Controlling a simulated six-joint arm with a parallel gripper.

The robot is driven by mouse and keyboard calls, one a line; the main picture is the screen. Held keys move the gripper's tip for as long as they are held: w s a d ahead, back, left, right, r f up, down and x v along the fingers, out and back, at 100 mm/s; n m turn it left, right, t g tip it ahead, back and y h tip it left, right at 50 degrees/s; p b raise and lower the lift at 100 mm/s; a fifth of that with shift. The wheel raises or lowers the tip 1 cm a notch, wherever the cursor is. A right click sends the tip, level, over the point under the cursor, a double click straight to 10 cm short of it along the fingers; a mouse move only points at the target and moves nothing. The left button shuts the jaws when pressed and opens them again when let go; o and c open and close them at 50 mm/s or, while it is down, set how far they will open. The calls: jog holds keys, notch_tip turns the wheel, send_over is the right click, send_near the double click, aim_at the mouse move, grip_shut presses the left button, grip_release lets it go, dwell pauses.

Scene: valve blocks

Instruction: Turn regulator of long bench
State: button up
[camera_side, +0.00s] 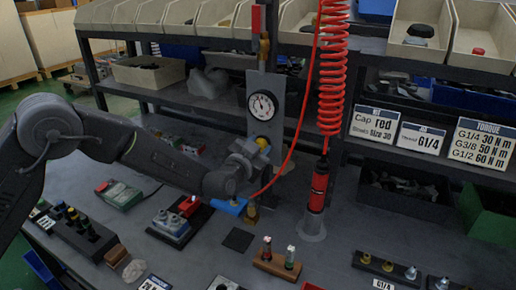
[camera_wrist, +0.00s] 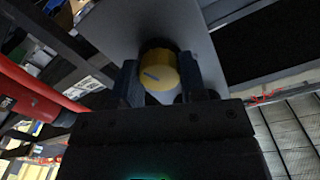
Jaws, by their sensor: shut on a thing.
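The regulator has a yellow knob with a dark line mark on its face; it shows in the wrist view (camera_wrist: 160,73) and in the side view (camera_side: 262,142). It sits on a grey upright plate (camera_side: 267,90) below a round pressure gauge (camera_side: 262,104). My gripper (camera_wrist: 163,84) has one finger on each side of the knob and is shut on it. The finger contact is partly hidden there by the wrist.
Valve blocks (camera_side: 172,226) and a small wooden block with fittings (camera_side: 277,262) stand on the bench. White label signs (camera_side: 374,124) stand at the right.

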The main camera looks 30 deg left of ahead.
jog(key=shift+r, duration=0.1)
dwell(0.3)
jog(key=o, duration=0.9)
jog(key=s, duration=1.3)
jog(key=shift+s+r, duration=0.1)
jog(key=shift+s, duration=0.3)
jog(key=shift+a, duration=0.1)
